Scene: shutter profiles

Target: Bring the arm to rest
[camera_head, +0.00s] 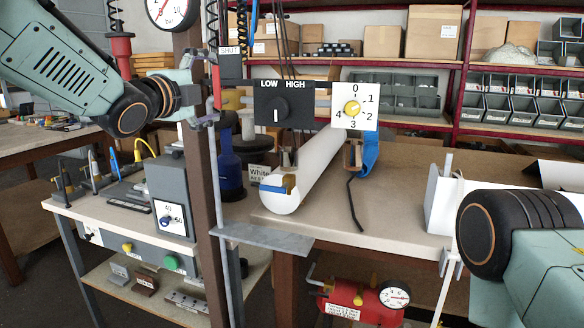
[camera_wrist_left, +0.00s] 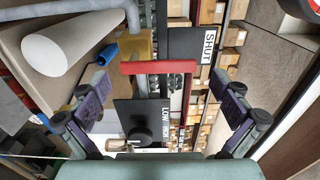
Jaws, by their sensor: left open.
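My left arm comes in from the upper left in the head view. Its gripper (camera_head: 207,95) is beside the upright post, at the left of the black LOW/HIGH panel (camera_head: 284,104). In the left wrist view the two fingers of the left gripper (camera_wrist_left: 162,88) stand wide apart with nothing held. A red bar (camera_wrist_left: 158,68) and the LOW/HIGH panel with its black knob show between and beyond the fingers. My right arm (camera_head: 490,235) is at the right edge of the head view. Grey parts at its end may be its fingers, but their state is unclear.
A white dial plate (camera_head: 354,107) with a yellow knob stands right of the panel. A white tube (camera_head: 310,165) lies on the bench (camera_head: 385,232). A brown post (camera_head: 197,200) and a grey ledge (camera_head: 265,238) are close to the left arm. Shelves with bins fill the back.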

